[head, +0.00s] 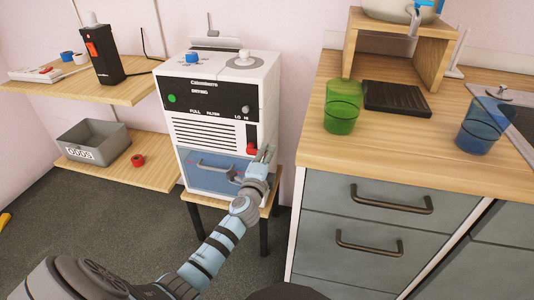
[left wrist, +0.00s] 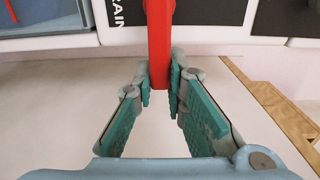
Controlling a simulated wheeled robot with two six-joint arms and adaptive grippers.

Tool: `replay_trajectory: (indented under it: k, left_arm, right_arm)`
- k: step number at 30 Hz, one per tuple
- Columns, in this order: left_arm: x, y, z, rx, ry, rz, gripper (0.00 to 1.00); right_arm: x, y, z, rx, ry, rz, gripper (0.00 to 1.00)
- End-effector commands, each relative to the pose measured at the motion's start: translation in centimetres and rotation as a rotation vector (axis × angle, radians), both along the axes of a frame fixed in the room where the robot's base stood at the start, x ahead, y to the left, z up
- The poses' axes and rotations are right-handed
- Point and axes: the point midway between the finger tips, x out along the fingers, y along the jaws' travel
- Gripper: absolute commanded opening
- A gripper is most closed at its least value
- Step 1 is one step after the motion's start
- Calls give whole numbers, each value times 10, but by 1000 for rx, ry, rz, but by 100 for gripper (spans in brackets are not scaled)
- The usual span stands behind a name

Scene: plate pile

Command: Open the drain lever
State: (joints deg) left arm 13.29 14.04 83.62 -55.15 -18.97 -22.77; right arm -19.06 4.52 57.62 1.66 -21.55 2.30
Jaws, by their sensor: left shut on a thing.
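The red drain lever (head: 251,149) is on the right side of the white machine's (head: 262,105) front, below the black control panel. In the left wrist view the red lever (left wrist: 160,45) hangs down between the fingertips, next to partly visible white "RAIN" lettering. My left gripper (head: 264,156) is at the lever. In the left wrist view its teal-padded fingers (left wrist: 161,82) are closed around the lever's lower end. My right gripper is in neither view.
The machine's blue drawer (head: 207,173) has a grey handle. The machine stands on a small wooden table (head: 268,208). A wooden counter (head: 400,150) with a green cup (head: 342,106) and a blue cup (head: 482,125) is at right. Shelves (head: 130,92) are at left.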

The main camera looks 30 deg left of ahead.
Motion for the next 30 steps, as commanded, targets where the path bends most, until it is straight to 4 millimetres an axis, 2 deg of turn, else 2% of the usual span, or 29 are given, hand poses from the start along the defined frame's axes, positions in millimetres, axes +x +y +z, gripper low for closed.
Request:
replay_trajectory:
  k: [11,12,15,16,25,28,30]
  left_arm:
    - [0,0,-2,5,4,0,0]
    - [0,0,-2,5,5,0,15]
    - [0,0,-1,4,4,0,31]
    - [0,0,-1,4,4,0,33]
    - [-2,-1,-1,4,3,0,33]
    - [-13,-4,-1,4,3,0,33]
    - [-27,-10,-2,4,4,-1,33]
  right_arm:
    - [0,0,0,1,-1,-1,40]
    - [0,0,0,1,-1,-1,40]
    - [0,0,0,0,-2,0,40]
    - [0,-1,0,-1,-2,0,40]
    - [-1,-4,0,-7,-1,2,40]
    - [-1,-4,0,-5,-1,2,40]
    - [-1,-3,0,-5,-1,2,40]
